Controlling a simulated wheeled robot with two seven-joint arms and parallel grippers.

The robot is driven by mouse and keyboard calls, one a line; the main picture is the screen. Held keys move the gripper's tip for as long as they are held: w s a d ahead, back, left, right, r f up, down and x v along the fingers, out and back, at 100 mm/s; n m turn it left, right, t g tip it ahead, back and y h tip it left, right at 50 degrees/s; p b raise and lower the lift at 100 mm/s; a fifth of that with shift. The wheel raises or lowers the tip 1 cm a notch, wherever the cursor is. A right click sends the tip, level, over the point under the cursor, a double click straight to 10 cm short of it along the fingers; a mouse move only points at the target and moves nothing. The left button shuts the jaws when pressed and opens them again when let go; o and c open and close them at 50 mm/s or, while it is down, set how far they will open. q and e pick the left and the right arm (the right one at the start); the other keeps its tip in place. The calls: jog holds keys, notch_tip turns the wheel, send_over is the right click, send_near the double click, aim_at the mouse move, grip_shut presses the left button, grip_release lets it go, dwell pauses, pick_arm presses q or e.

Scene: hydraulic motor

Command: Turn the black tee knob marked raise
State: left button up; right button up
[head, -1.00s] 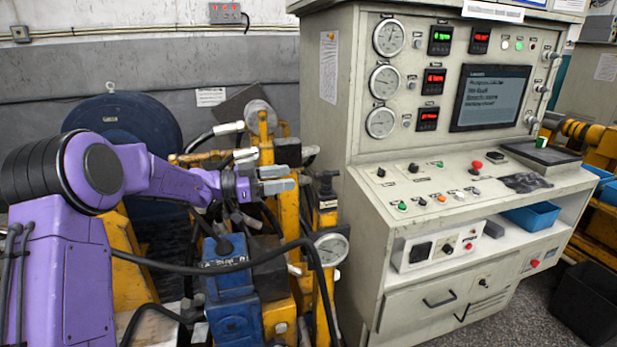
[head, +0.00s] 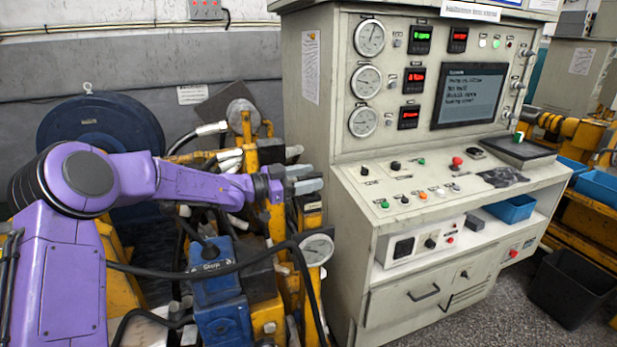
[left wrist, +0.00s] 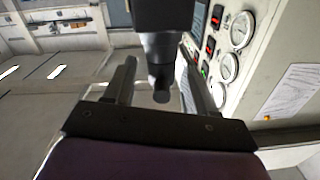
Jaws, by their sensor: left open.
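My left gripper (head: 314,178) reaches in from the left above the yellow machine frame, beside the console's left side. Its two grey fingers are apart. My right gripper is not in view.
The grey console (head: 400,165) with gauges and a screen stands close to the right of the gripper. A round pressure gauge (head: 317,249), a blue block (head: 215,275) and black hoses lie below the arm. A blue motor disc (head: 100,125) stands behind it.

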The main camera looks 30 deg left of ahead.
pick_arm(q)
jog(key=c, duration=1)
jog(key=shift+s+n+t+y, duration=0.1)
jog(key=shift+n+t+y, duration=0.2)
jog(key=shift+n+y, duration=0.1)
jog(key=o, duration=1)
jog(key=shift+s+a, duration=0.1)
jog(key=b+v, duration=0.2)
jog(key=v, duration=0.8)
jog(key=shift+b, duration=0.4)
